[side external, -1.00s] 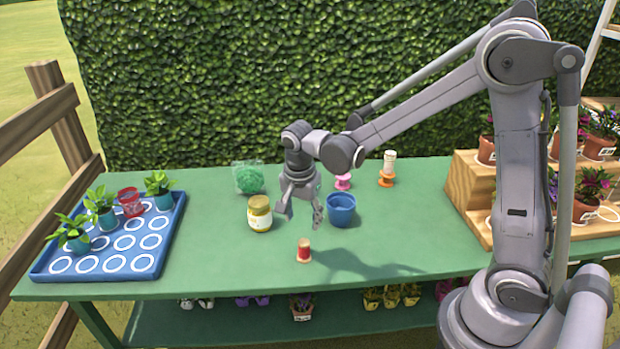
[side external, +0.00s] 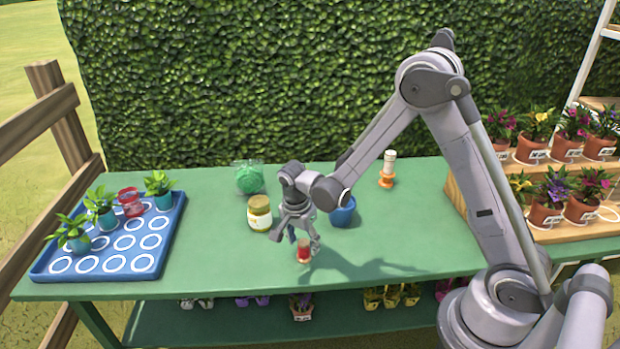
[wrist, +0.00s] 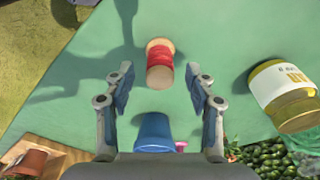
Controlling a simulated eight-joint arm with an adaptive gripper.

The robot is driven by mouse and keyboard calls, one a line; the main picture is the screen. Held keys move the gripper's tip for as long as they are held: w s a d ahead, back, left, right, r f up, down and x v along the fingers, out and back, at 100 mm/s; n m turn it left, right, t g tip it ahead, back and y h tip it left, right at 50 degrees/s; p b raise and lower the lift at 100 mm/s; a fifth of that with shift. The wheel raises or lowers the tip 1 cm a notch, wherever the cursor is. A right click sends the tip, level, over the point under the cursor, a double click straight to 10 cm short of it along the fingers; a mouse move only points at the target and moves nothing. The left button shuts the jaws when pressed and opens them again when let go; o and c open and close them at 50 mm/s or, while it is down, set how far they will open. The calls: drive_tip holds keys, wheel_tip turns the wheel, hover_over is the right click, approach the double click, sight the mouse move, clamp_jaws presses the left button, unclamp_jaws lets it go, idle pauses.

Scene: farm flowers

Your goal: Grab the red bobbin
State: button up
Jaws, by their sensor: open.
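The red bobbin (side external: 303,252) stands upright on the green table near its front edge. In the wrist view the red bobbin (wrist: 160,65) shows pale ends and lies straight ahead of the gap between my fingers. My gripper (side external: 301,242) is just above and behind the bobbin in the side view, pointing down. In the wrist view my gripper (wrist: 160,80) is open and empty, with one finger to each side of the bobbin's line. I cannot tell whether the fingertips reach down beside it.
A yellow-lidded jar (side external: 260,214) stands left of my gripper and a blue pot (side external: 343,213) stands behind right. A green ball of twine (side external: 249,178) and an orange bobbin (side external: 387,180) are farther back. A blue tray (side external: 160,245) with plants is left. The front right table is clear.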

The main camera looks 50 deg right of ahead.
sight(303, 242)
drive_tip(key=shift+d+f, duration=0.15)
drive_tip(key=shift+f, duration=0.7)
drive_tip(key=shift+d+f, duration=0.1)
drive_tip(key=shift+f, duration=0.75)
drive_tip(key=shift+c, duration=0.2)
drive_tip(key=c, duration=1.1)
drive_tip(key=shift+r, duration=0.1)
